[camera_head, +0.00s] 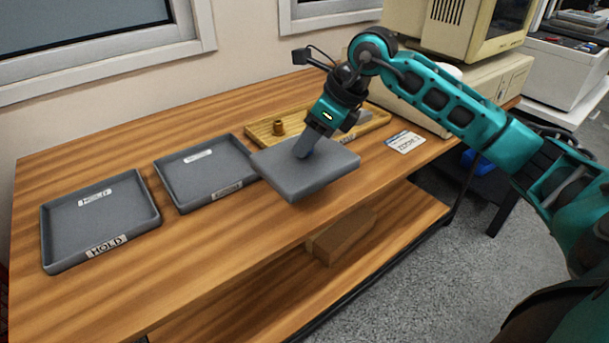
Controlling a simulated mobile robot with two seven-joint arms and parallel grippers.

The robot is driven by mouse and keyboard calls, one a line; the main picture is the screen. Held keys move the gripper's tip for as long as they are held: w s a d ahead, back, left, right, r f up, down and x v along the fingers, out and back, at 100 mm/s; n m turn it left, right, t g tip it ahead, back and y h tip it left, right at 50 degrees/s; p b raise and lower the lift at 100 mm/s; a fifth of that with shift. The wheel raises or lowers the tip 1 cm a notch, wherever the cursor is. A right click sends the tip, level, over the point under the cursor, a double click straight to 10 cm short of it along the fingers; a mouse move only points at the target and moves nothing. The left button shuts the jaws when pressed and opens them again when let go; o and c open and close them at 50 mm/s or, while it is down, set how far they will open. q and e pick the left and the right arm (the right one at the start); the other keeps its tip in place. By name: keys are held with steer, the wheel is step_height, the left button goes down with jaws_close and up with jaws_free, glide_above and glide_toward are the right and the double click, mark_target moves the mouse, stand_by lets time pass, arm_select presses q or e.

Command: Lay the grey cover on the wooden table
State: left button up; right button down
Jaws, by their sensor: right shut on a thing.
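The grey cover (300,179) is a flat, rounded square slab over the middle of the wooden table (215,243), near its front edge. My right gripper (306,147) comes down from above and is shut on the cover at its upper middle. The fingertips and the grip point are partly hidden. I cannot tell whether the cover's underside touches the table or is slightly above it. My left gripper is not in view.
Two grey trays (154,221) (248,178) with labels stand left of the cover. Behind it is a wooden tray (259,134) holding a small brown part (279,128). A labelled card (404,142) and a beige computer (462,88) are on the right. The front left table is clear.

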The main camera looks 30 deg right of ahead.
mark_target(310, 168)
step_height(310, 168, down, 8)
steer(key=shift+r+b, duration=0.2)
steer(key=shift+b, duration=0.45)
steer(key=shift+f, duration=0.1)
steer(key=c, duration=0.8)
jaws_free()
steer(key=shift+o, duration=0.2)
steer(key=shift+s+d+r, duration=0.1)
steer(key=shift+r, duration=0.35)
steer(key=p+v, duration=0.1)
steer(key=v, duration=1)
steer(key=shift+r+p, duration=0.15)
steer(key=shift+p, duration=0.2)
